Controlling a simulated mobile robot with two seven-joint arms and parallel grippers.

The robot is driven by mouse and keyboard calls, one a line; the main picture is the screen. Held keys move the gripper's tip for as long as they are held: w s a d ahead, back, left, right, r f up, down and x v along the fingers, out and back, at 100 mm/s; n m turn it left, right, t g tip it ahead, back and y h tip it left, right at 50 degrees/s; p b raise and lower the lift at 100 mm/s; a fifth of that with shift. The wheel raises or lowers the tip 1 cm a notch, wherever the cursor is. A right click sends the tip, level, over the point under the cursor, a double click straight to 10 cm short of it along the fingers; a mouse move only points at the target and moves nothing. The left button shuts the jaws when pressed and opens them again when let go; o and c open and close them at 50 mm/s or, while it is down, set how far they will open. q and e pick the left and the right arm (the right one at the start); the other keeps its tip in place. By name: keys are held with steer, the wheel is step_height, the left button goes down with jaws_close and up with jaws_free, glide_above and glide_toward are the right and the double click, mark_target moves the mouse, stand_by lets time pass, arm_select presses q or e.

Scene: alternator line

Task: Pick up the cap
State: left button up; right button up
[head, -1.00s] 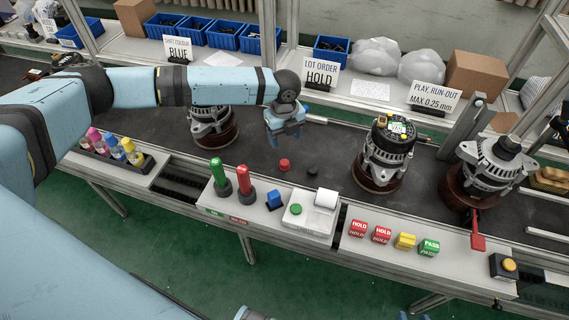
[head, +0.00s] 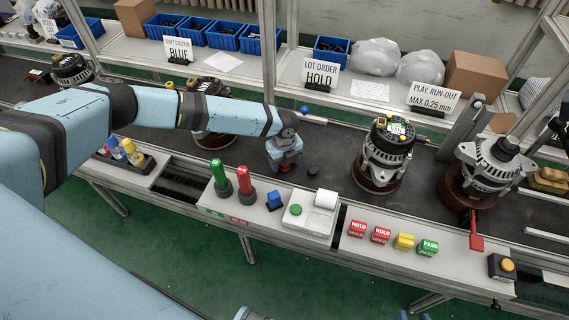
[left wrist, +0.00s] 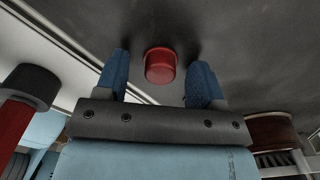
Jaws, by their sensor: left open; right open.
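The cap is a small red cylinder (left wrist: 160,66) on the dark belt. In the left wrist view it stands between the two blue fingertips of my left gripper (left wrist: 160,82), with a gap on each side. My left gripper is open and points down at the cap. In the head view the gripper (head: 285,163) is low over the belt and covers most of the red cap, with only a bit of red showing beneath. A blue cap (head: 304,109) lies further back.
An alternator (head: 386,155) stands on the belt to the right, and another (head: 488,170) beyond it. One more alternator (head: 208,110) is behind my left arm.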

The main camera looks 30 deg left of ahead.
arm_select(q)
steer(key=c, duration=1)
step_height(320, 180, up, 20)
steer(key=shift+o, duration=0.4)
steer(key=shift+p, duration=0.4)
